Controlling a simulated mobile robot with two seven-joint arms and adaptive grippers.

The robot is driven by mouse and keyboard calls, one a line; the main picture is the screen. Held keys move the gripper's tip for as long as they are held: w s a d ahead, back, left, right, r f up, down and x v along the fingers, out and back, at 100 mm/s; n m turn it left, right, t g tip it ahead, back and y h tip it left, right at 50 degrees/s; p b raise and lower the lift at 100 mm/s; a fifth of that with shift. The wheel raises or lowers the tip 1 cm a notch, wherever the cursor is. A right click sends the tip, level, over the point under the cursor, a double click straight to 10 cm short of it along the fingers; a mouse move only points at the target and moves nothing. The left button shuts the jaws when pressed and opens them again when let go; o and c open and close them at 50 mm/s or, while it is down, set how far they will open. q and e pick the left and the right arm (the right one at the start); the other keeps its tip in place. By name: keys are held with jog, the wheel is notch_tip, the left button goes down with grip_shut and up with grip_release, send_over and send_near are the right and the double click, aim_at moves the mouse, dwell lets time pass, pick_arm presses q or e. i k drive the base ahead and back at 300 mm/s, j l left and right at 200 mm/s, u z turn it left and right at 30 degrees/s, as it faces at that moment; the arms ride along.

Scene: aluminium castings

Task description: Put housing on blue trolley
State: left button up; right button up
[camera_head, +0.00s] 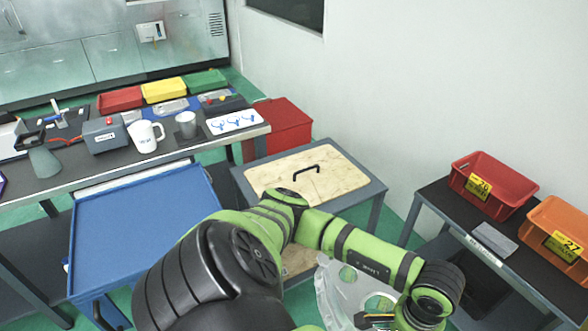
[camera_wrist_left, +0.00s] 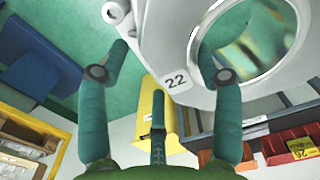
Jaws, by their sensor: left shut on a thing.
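The housing is a pale grey casting (camera_head: 335,295) with round openings, at the bottom of the head view, partly hidden by my arm. In the left wrist view the housing (camera_wrist_left: 172,45) shows a large round hole and a label reading 22. My left gripper (camera_wrist_left: 165,55) is shut on the housing, with a finger on each side of it. In the head view the left gripper (camera_head: 378,319) is mostly cut off by the bottom edge. The blue trolley (camera_head: 140,240) has an empty flat top and stands to the left of my arm. My right gripper is not in view.
A table with a wooden board (camera_head: 310,172) and black handle stands behind my arm. A workbench (camera_head: 75,172) with a mug, cup and bins runs behind the trolley. A right-hand table holds red (camera_head: 492,186) and orange (camera_head: 556,228) bins.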

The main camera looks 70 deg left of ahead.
aim_at(147, 219)
jog(key=u, duration=1.15)
